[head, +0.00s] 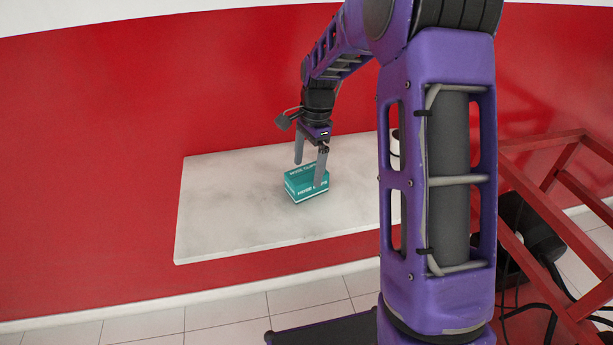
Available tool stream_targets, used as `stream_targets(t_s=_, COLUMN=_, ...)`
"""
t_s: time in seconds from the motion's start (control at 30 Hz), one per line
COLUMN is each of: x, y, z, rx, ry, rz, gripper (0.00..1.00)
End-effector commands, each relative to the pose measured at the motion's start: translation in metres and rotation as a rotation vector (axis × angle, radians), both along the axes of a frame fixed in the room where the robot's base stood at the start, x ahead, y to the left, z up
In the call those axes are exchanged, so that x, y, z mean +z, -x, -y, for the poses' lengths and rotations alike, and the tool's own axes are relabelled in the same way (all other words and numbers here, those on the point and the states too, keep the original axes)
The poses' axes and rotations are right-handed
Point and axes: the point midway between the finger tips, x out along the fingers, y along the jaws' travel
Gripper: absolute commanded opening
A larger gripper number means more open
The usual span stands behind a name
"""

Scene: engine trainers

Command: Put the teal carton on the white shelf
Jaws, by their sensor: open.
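I cannot tell whether either finger touches the carton. My purple arm hides part of the shelf's right side.
A pale cylindrical object (395,145) stands at the shelf's right, partly hidden by my arm. A red metal frame (560,170) with dark equipment and cables (530,235) is at the right. The shelf's left half is clear. A red wall (90,160) is behind.

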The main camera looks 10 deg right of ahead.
Motion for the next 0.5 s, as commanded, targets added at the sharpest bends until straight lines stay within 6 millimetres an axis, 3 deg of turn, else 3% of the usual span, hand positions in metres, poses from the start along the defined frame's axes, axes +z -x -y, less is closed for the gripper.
stream_targets(t_s=0.03, x=0.014, y=-0.001, z=0.001, rx=-0.001, ry=0.001, rz=0.006, gripper=1.0)
stream_targets(t_s=0.2, x=0.047, y=-0.002, z=0.005, rx=-0.001, ry=0.0, rz=0.003, gripper=1.0)
stream_targets(t_s=0.5, x=0.074, y=-0.003, z=0.009, rx=0.0, ry=0.0, rz=0.001, gripper=1.0)
